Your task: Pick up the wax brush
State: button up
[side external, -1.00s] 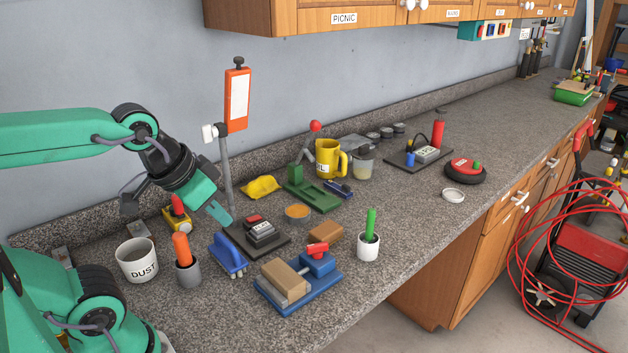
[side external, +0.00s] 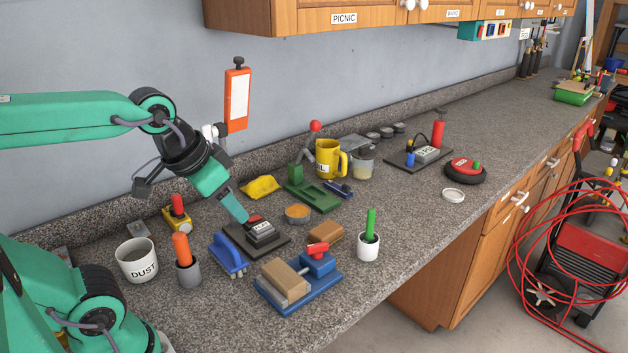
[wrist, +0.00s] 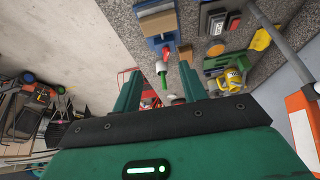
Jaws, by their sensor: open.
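No label marks the wax brush, and I cannot tell for sure which item it is. A green handle (side external: 371,223) stands upright in a white cup (side external: 368,247) near the counter's front edge. An orange handle (side external: 182,248) stands in a grey cup (side external: 188,273) at the left.
A blue vice (side external: 300,288), tan block (side external: 326,233), blue tool (side external: 228,254), copper tin (side external: 298,213) and DUST cup (side external: 138,260) crowd the counter. An orange post-mounted panel (side external: 237,100) stands behind. Free counter lies right of the white cup.

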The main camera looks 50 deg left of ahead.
jog(key=w+r+m+g, duration=0.1)
jog(key=w+r, duration=0.1)
jog(key=w, duration=0.8)
jog(key=m+g, duration=0.3)
jog(key=g, duration=0.1)
send_over(368, 239)
jog(key=f, duration=1.3)
jog(key=shift+a+f, duration=0.15)
jog(key=shift+a, duration=0.1)
jog(key=shift+w+f, duration=0.25)
jog(key=shift+f, duration=4.05)
grip_shut()
